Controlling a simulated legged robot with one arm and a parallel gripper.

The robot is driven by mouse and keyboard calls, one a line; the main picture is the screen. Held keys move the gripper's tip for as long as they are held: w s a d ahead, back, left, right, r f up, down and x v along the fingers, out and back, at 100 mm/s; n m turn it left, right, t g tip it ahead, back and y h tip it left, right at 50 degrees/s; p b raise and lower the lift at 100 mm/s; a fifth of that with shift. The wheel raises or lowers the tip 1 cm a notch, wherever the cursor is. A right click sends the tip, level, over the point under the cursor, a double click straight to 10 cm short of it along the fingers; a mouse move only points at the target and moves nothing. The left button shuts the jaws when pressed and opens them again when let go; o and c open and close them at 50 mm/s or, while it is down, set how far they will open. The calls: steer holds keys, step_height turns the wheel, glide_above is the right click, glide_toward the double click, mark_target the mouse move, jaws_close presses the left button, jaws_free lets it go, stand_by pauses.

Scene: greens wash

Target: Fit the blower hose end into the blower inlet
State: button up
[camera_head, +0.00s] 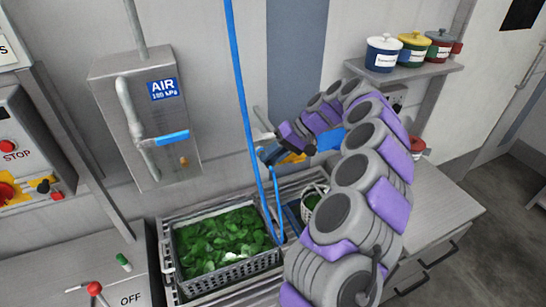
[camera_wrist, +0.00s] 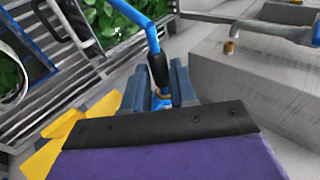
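The blue hose (camera_head: 240,90) hangs from above, dips beside the greens basket and rises to my gripper (camera_head: 268,153). In the wrist view my gripper (camera_wrist: 160,85) has its grey-blue fingers on both sides of the hose end (camera_wrist: 158,72), a black sleeve with a small brass-coloured tip. The fingers appear shut on it, in the air in front of the wall. A small brass port (camera_head: 183,160) sits low on the grey AIR box (camera_head: 115,90); it also shows in the wrist view (camera_wrist: 229,46), apart from the hose end. I cannot tell whether this port is the blower inlet.
A basket of greens (camera_head: 222,240) stands in the metal rack below. A smaller basket (camera_head: 310,203) is right of it, partly behind my arm. The AIR box has a blue-handled lever (camera_head: 172,137). Lidded pots (camera_head: 383,53) stand on the right shelf.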

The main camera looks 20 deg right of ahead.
steer(key=o, duration=0.4)
steer(key=shift+p+v, duration=4.05)
steer(key=shift+v, duration=4.6)
steer(key=shift+d, duration=0.1)
steer(key=shift+f, duration=0.1)
